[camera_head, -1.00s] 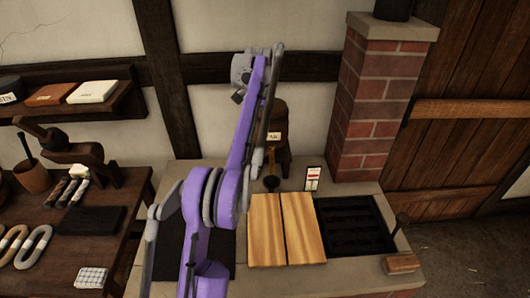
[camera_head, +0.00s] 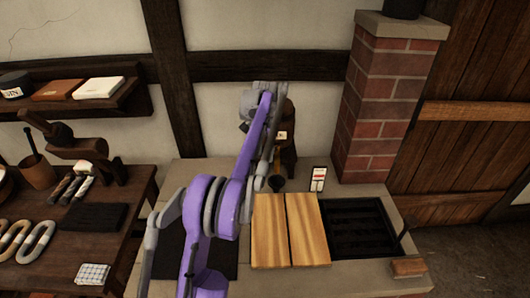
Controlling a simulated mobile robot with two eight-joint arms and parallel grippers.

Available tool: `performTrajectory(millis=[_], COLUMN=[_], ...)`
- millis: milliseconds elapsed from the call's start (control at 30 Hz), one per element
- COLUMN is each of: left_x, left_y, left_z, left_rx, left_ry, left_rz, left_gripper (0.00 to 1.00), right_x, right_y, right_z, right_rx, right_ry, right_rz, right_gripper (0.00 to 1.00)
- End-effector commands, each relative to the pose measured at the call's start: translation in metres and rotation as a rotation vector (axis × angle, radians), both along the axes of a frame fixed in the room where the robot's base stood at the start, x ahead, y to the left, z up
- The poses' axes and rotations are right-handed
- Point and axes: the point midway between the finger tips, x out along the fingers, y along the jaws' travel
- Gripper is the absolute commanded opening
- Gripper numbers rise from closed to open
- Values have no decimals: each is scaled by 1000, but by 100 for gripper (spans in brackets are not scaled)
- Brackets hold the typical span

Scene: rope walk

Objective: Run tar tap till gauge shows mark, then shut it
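A dark wooden tar barrel (camera_head: 288,140) with a small pale label stands at the back of the stone counter, partly hidden behind my purple arm. A spout with a dark round cup or ladle (camera_head: 276,182) shows below it. A small white gauge card (camera_head: 318,179) with red marks stands to the right of the barrel; its reading is too small to tell. My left arm reaches up to the barrel's top left. Its gripper end (camera_head: 258,98) is by the barrel, but the fingers are hidden. My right gripper is out of view.
Two light wooden boards (camera_head: 290,230) lie on the counter before the barrel, beside a black grate (camera_head: 358,228). A brick chimney (camera_head: 385,110) rises at the back right. A dark workbench (camera_head: 60,240) with rope coils and tools stands left.

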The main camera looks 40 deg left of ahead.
Motion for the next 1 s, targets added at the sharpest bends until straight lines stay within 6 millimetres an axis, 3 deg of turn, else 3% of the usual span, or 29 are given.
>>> performTrajectory(millis=[67, 300, 367, 1000], left_x=[0, 0, 0, 0], left_y=[0, 0, 0, 0], left_z=[0, 0, 0, 0], left_rx=[0, 0, 0, 0], left_ry=[0, 0, 0, 0], left_rz=[0, 0, 0, 0], left_gripper=[51, 8, 0, 0], right_x=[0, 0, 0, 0], right_y=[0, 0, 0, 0], right_z=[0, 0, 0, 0], right_rx=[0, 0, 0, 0], right_ry=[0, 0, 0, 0], right_rz=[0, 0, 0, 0], right_gripper=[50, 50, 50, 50])
